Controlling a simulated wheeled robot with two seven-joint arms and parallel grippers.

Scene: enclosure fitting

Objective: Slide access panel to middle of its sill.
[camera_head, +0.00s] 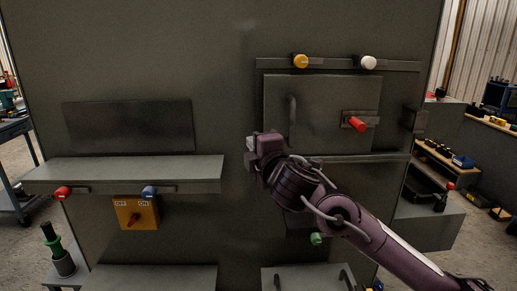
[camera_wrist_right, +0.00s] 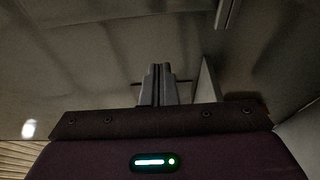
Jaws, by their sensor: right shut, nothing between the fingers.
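The access panel (camera_head: 325,112) is a dark grey plate at the upper right of the cabinet in the head view. It has a vertical handle (camera_head: 292,122) near its left edge and a red-handled latch (camera_head: 356,123) on its right. It stands toward the left of its framed opening, above a thin sill (camera_head: 395,157). My right gripper (camera_head: 251,143) is beside the panel's lower left corner, apart from the handle. Its fingers are together and empty in the right wrist view (camera_wrist_right: 157,84). My right forearm hides part of the sill. My left gripper is out of view.
An orange knob (camera_head: 301,61) and a white knob (camera_head: 368,62) sit on the rail above the panel. A ledge (camera_head: 130,172) with red and blue knobs juts out at left, above an orange switch box (camera_head: 136,213). A green knob (camera_head: 316,239) is below my arm.

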